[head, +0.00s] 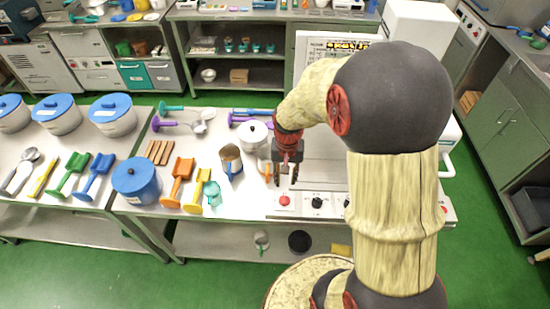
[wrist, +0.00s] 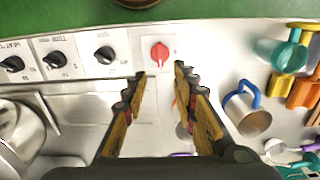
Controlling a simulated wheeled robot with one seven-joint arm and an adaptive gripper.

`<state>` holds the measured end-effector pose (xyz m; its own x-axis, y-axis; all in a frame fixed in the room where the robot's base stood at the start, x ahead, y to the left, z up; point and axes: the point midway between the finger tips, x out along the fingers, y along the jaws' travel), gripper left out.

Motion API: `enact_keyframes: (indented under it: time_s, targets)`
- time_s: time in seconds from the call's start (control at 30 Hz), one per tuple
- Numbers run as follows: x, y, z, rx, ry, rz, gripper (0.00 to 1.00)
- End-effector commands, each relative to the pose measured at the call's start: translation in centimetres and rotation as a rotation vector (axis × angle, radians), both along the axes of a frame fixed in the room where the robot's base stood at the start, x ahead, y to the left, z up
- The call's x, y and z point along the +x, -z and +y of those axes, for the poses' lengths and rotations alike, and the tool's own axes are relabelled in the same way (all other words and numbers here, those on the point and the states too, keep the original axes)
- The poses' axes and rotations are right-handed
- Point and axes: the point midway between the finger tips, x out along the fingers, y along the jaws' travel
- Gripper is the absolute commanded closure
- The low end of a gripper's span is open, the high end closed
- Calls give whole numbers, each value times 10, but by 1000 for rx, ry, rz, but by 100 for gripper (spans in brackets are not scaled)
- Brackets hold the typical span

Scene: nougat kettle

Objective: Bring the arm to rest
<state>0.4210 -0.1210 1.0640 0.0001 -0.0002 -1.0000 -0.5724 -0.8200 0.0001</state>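My gripper (head: 283,172) hangs over the worktable, beside the left edge of the cooking machine. In the wrist view my gripper (wrist: 160,70) has its two fingers spread apart with nothing between them. A red knob (wrist: 160,54) on the machine's front panel shows just beyond the fingertips. The same red knob (head: 284,200) shows below the gripper in the head view. The arm bends down from the right side of the head view and hides part of the machine.
A mug with a blue handle (head: 231,160) and a white lidded pot (head: 252,134) stand left of the gripper. Coloured scoops, such as an orange one (head: 178,181), and blue-lidded tubs (head: 136,181) lie farther left. Black knobs (head: 317,202) line the machine's front. The green floor (head: 120,265) is open in front.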

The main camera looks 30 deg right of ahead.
Motion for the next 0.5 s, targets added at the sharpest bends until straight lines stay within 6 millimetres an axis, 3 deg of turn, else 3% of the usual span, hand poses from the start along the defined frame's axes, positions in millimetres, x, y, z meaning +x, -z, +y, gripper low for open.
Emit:
enact_keyframes:
  time_s: [0.3, 0.4, 0.5]
  targets:
    - [-4, 0, 1, 5, -38, 14, 72]
    - [-29, 3, 9, 24, -94, 66, 72]
    - [-48, -22, 19, 23, -170, 59, 72]
